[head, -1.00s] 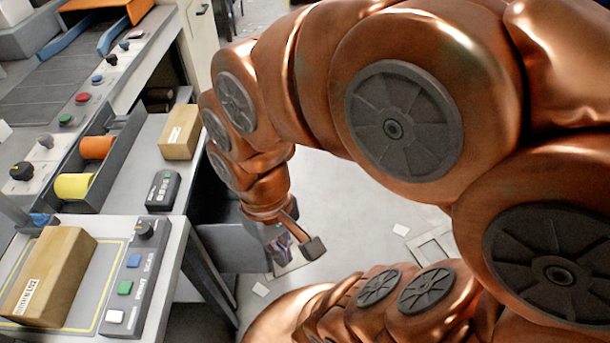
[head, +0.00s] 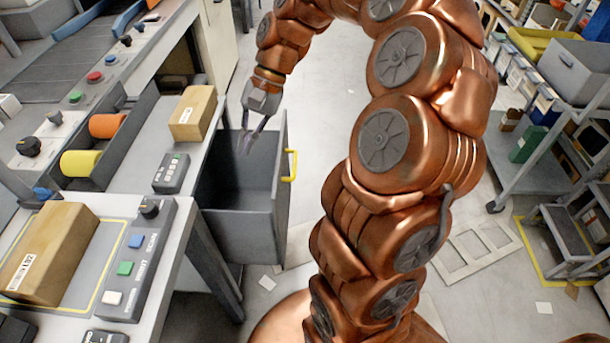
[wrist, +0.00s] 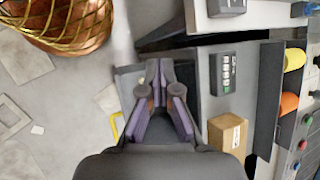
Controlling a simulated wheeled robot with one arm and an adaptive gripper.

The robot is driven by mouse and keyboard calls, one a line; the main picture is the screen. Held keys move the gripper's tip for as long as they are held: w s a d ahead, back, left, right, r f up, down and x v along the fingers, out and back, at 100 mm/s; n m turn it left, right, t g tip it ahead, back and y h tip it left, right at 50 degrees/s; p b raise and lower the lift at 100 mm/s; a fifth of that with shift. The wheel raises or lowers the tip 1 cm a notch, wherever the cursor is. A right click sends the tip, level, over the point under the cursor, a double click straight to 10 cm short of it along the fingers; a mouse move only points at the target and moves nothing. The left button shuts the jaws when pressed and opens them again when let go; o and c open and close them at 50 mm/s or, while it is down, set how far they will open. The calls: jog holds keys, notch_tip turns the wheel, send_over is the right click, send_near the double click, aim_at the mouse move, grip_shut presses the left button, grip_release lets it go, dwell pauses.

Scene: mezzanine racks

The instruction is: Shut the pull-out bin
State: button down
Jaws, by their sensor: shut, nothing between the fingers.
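The grey pull-out bin (head: 238,222) stands open below the workbench, drawn out to the right over the floor. Its inside looks empty. A yellow handle (head: 290,165) is on its right-hand front face. My gripper (head: 250,140) is above the back part of the bin, pointing down, with its fingers shut and empty. In the wrist view my gripper (wrist: 160,75) covers much of the bin, and the yellow handle (wrist: 116,126) shows just left of the fingers. The fingers look apart from the handle.
The workbench (head: 135,205) holds a cardboard box (head: 192,112), a black keypad (head: 171,173) and a larger box (head: 45,250). A grey cart (head: 525,170) stands at the right. The floor (head: 300,110) beyond the bin is clear.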

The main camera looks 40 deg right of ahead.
jog(key=w+d+f+m+t+y+b, duration=0.15)
jog(key=w+d+f+m, duration=0.3)
jog(key=d, duration=0.45)
jog(key=s+d+f+m+t+b, duration=0.1)
jog(key=s+d+f+m+t, duration=0.1)
jog(key=d+f+m, duration=0.5)
jog(key=s+d+f+m+t+b, duration=0.1)
jog(key=s+d+f+m+b, duration=0.15)
jog(key=d+f, duration=0.85)
jog(key=w+a+f+p, duration=0.2)
jog(key=w+a+f, duration=0.2)
jog(key=a, duration=0.4)
jog(key=shift+w+a, duration=0.2)
jog(key=shift+w, duration=0.05)
jog(key=shift+y+p, duration=0.3)
jog(key=shift+y, duration=0.05)
